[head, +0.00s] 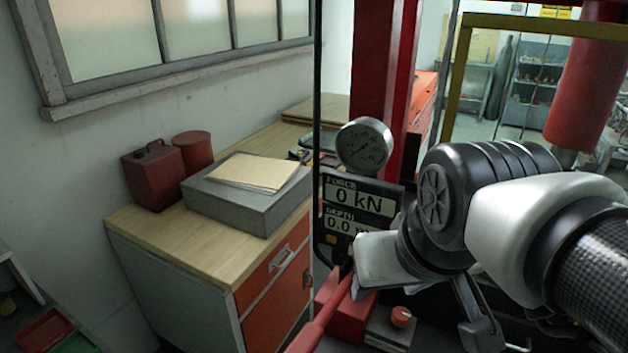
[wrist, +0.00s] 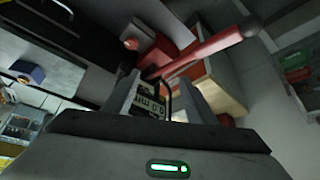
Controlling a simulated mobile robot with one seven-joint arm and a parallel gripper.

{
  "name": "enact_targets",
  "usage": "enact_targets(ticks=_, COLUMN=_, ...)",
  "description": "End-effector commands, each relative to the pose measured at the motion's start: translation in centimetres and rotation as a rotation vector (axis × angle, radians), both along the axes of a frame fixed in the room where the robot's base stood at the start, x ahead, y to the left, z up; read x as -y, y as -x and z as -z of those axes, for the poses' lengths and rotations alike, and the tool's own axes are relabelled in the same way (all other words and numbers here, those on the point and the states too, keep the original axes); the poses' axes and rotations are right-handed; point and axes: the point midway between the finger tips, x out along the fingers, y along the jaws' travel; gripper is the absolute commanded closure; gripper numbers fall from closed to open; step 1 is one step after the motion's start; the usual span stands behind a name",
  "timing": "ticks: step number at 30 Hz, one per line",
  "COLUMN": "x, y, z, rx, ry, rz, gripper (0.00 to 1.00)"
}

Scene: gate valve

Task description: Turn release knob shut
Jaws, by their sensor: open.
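The release knob (head: 401,316) is a small round red knob on a grey box at the lower middle of the head view. In the wrist view, a small reddish round shape near the top (wrist: 131,44) looks like the same knob. My gripper (head: 358,283) is above and left of the knob in the head view, in front of the lower part of the display panel, and apart from the knob. The wrist view shows its two fingers (wrist: 155,92) spread, with no object held. The fingertips are partly hidden by the hand in the head view.
A red pump lever (head: 318,320) slopes up close to my gripper; it also crosses the wrist view (wrist: 205,52). A display panel (head: 357,205) reads 0 kN, under a round gauge (head: 363,146). A wooden-topped cabinet (head: 170,243) stands left, and a red press column (head: 378,60) behind.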

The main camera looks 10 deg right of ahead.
Motion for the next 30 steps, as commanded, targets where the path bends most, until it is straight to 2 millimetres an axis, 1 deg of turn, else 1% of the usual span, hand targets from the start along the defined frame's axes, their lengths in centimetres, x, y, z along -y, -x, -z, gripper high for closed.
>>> enact_targets(ticks=2, x=0.0, y=0.0, z=0.0, rx=0.0, ry=0.0, rz=0.0, gripper=0.49)
enact_targets(ticks=3, x=0.4, y=-0.6, z=0.8, rx=-0.031, ry=0.019, rz=-0.023, gripper=0.49)
enact_targets(ticks=11, x=2.7, y=-3.8, z=2.5, rx=-0.203, ry=0.107, rz=-0.197, gripper=0.49)
enact_targets(ticks=14, x=4.1, y=-5.5, z=3.8, rx=-0.284, ry=0.131, rz=-0.284, gripper=0.49)
enact_targets(ticks=18, x=6.7, y=-8.2, z=6.4, rx=-0.4, ry=0.143, rz=-0.413, gripper=0.49)
enact_targets(ticks=21, x=8.6, y=-9.8, z=8.4, rx=-0.455, ry=0.136, rz=-0.472, gripper=0.49)
enact_targets(ticks=25, x=10.2, y=-11.0, z=9.8, rx=-0.479, ry=0.126, rz=-0.491, gripper=0.49)
enact_targets(ticks=30, x=10.5, y=-11.2, z=10.9, rx=-0.484, ry=0.123, rz=-0.497, gripper=0.49)
